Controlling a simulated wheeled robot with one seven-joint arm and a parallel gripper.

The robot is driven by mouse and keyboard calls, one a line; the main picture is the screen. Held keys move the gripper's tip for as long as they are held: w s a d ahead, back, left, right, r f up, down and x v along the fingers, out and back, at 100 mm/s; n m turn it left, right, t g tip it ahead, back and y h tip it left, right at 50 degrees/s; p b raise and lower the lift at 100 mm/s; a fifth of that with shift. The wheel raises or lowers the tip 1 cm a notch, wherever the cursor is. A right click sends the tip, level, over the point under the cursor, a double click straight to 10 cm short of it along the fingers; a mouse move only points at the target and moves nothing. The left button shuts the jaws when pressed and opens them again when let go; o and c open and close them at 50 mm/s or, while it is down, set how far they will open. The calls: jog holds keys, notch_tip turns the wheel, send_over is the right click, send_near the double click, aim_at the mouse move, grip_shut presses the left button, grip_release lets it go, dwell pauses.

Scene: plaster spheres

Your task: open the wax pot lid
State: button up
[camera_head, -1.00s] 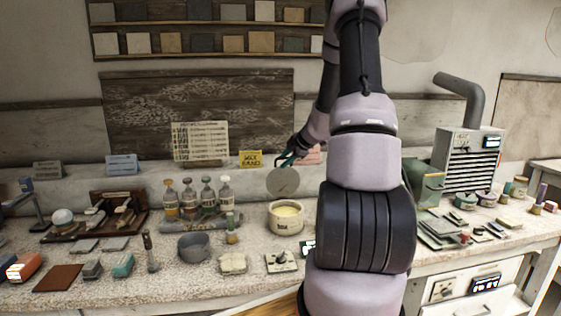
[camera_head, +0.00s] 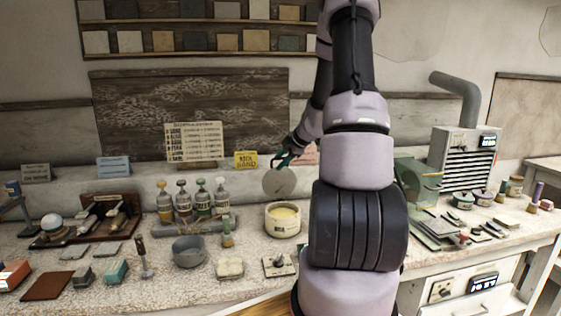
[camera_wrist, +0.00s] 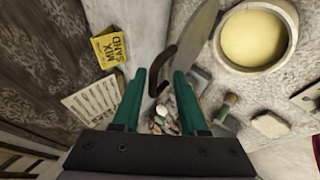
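The wax pot (camera_head: 283,230) is a cream round pot on the bench with pale yellow wax showing inside; its open mouth also shows in the wrist view (camera_wrist: 288,42). Its grey round lid (camera_head: 279,184) stands up at the pot's back edge, clear of the mouth. In the wrist view the lid (camera_wrist: 197,42) is seen nearly edge-on, with a dark brown curved handle (camera_wrist: 160,72). My gripper (camera_head: 284,157) is just above and behind the lid. Its teal fingers (camera_wrist: 160,74) are apart, with the handle between their tips and gaps visible.
A yellow sign (camera_head: 246,160) is behind, near my gripper. A green transparent box (camera_head: 418,182) and a vented machine (camera_head: 465,158) are at right. My arm hides the bench right of the pot.

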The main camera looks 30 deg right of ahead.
jog(key=v, duration=1)
jog(key=shift+s+r, duration=0.25)
jog(key=shift+d, duration=0.1)
jog(key=s+a+r+n+g+y, duration=0.1)
jog(key=s+a+r+n, duration=0.45)
jog(key=a+n, duration=0.55)
jog(key=s+a+r+n+g, duration=0.1)
jog(key=s+a+r+n, duration=0.4)
jog(key=n, duration=1.1)
jog(key=s+a+r+n, duration=0.2)
jog(key=s+n, duration=0.4)
jog(key=n, duration=0.6)
jog(key=s+a+r+n+h, duration=0.1)
jog(key=s+a+n, duration=0.3)
jog(key=n, duration=0.8)
jog(key=s+r, duration=0.1)
jog(key=s, duration=0.1)
jog(key=shift+s+a+r+n+t+h, duration=0.3)
jog(key=shift+s+a+t, duration=0.05)
jog(key=shift+t, duration=0.05)
